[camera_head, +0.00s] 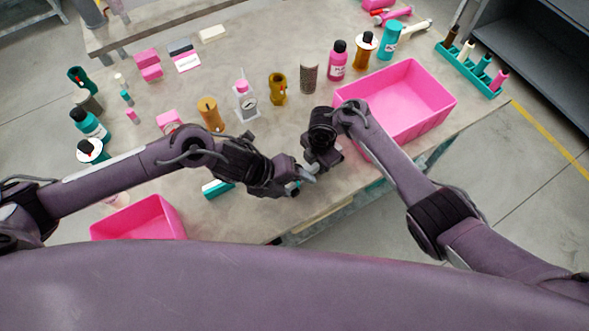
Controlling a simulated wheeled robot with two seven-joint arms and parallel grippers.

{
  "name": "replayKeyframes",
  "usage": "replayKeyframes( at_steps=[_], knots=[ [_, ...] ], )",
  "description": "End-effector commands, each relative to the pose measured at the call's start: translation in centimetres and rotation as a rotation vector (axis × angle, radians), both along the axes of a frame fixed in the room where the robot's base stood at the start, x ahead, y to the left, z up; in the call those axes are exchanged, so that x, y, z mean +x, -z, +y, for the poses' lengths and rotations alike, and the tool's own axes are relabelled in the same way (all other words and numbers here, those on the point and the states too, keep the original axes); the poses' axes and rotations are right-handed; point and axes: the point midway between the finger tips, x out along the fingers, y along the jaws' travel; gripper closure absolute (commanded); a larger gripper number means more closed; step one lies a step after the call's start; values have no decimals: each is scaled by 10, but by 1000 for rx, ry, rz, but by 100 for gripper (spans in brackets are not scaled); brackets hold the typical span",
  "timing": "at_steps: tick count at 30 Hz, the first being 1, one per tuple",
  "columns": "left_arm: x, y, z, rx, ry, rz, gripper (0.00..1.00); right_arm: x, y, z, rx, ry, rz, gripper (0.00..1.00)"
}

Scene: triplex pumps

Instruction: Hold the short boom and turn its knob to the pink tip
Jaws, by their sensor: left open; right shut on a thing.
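My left gripper (295,184) and my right gripper (309,172) meet close together above the table's front edge. The left one is open, its fingers beside the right gripper's fingertips. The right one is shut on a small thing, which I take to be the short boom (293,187). Only a bit of teal and a dark end of it show between the grippers. Its knob and the pink tip are hidden or too small to tell.
A large pink bin (440,118) stands right of the grippers, a smaller pink bin (140,220) at front left. Bottles, including a pink one (337,62), and pump parts stand behind. A teal rack (470,72) is at far right. A teal-and-white piece (216,188) lies by my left arm.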

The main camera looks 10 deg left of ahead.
Motion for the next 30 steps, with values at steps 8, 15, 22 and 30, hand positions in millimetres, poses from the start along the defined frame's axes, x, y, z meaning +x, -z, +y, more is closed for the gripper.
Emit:
replayKeyframes(
  at_steps=[8, 15, 22, 30],
  knots=[
    [-10, 20, 26, -470, -749, 487, 41, 0, 0, 0, 1, 0, 1, 100],
    [-12, 21, 70, -816, -1157, 780, 41, 0, 0, 0, 1, -1, 1, 100],
    [-13, 17, 92, -972, -1286, 896, 41, 0, 0, 0, 1, 0, -1, 100],
    [9, 28, 70, -993, -1295, 907, 41, 0, 0, 0, 1, 0, -1, 100]
  ],
)
